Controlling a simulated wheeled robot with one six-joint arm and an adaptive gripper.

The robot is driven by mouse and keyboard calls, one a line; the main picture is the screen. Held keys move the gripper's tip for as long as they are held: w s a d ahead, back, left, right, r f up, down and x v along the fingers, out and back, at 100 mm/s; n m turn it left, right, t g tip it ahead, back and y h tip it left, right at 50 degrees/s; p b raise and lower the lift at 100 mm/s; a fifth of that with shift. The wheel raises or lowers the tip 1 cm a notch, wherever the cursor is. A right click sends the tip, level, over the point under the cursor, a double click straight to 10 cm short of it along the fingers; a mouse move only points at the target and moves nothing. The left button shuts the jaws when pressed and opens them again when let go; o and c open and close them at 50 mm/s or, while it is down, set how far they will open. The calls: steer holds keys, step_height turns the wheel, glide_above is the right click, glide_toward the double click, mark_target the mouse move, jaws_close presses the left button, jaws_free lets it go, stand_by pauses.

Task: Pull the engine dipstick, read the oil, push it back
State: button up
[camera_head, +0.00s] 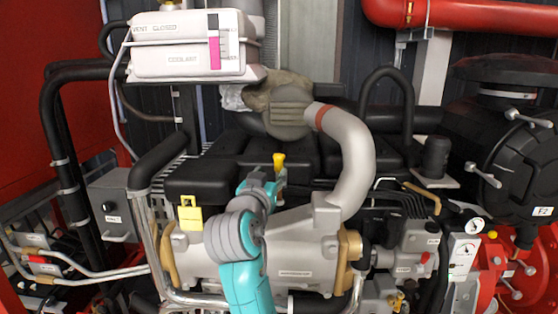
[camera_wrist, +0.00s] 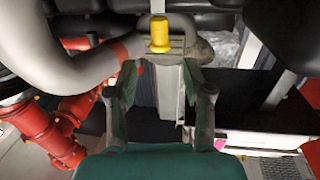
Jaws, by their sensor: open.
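The yellow dipstick handle (camera_head: 279,160) stands over the black engine top in the head view, just above the end of my gripper (camera_head: 276,181). In the wrist view, the yellow handle (camera_wrist: 159,36) is just beyond the fingertips of my gripper (camera_wrist: 160,68), roughly centred between them. A short pale length shows behind the handle at the top edge. The fingers are apart, with nothing visibly held. I cannot tell how deep the stick sits, and no oil mark shows.
A white coolant tank (camera_head: 190,58) stands at the back left. A thick grey pipe (camera_head: 350,150) curves close on the right of my arm. A yellow padlock-shaped tag (camera_head: 190,214) is at the left. Black hoses and a red pipe (camera_head: 470,16) surround the engine.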

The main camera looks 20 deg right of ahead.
mark_target(278, 162)
steer(key=x, duration=1)
steer(key=shift+w, duration=0.1)
jaws_close()
